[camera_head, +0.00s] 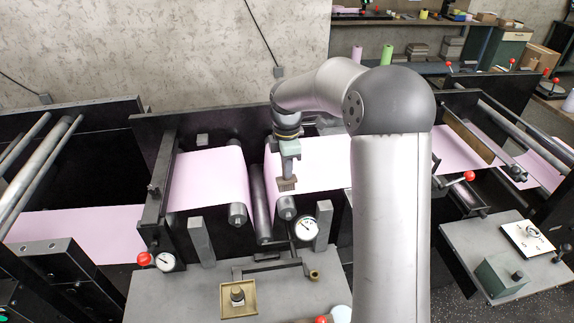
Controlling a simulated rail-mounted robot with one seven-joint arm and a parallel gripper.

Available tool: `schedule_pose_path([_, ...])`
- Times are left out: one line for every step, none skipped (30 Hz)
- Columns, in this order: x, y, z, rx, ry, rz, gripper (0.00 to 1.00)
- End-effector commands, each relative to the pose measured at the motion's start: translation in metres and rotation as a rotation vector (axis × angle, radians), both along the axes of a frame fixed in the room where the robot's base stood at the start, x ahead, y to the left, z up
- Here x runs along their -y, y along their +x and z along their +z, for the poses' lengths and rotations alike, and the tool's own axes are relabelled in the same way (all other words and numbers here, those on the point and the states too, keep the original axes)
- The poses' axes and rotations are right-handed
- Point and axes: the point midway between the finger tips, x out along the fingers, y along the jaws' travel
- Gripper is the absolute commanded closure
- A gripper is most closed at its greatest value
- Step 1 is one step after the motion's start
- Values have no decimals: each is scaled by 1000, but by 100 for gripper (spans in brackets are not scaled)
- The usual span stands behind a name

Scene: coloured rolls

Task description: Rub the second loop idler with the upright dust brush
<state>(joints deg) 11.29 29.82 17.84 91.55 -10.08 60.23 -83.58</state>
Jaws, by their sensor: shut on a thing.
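My gripper (289,160) is at the centre, pointing down, shut on the dust brush (287,185), whose brown end shows below the fingers. The brush is just above the front end of a grey roller (286,207), at the left edge of the right-hand pink web. I cannot tell whether it touches the roller or the web. Another roller (237,213) ends under the left pink web, and a darker roller (262,205) lies lower between them. I cannot tell which of these is the second loop idler.
Pink web (208,178) runs across the machine. Two dial gauges (306,229) (165,262) and grey upright blocks (201,240) stand in front. A brass square tray (225,312) with a dark knob sits on the grey front table. My arm hides part of the right side.

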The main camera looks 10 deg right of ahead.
Motion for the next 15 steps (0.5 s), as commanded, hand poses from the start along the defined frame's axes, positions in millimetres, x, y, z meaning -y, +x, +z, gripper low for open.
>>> schedule_pose_path([1, 0, -3, 0, 0, 3, 100])
schedule_pose_path([1, 0, -5, 0, 0, 3, 100])
schedule_pose_path([1, 0, -8, 0, -1, 3, 100])
schedule_pose_path([1, 0, -10, 0, -1, 2, 100])
schedule_pose_path([1, 0, -13, 0, -1, 2, 100])
schedule_pose_path([1, 0, -16, 0, -1, 1, 100])
schedule_pose_path([2, 0, -19, 0, -1, 1, 100])
schedule_pose_path([2, 0, -22, 0, -1, 1, 100])
schedule_pose_path([2, 0, -25, 0, -1, 0, 100])
schedule_pose_path([2, 0, -28, 1, -1, 0, 100])
schedule_pose_path([2, 0, -31, 1, -1, -1, 100])
schedule_pose_path([3, 0, -35, 1, -1, -1, 100])
schedule_pose_path([3, 0, -37, 1, -1, -2, 100])
schedule_pose_path([3, 0, -40, 0, -1, -2, 100])
schedule_pose_path([4, 0, -44, 0, -1, -3, 100])
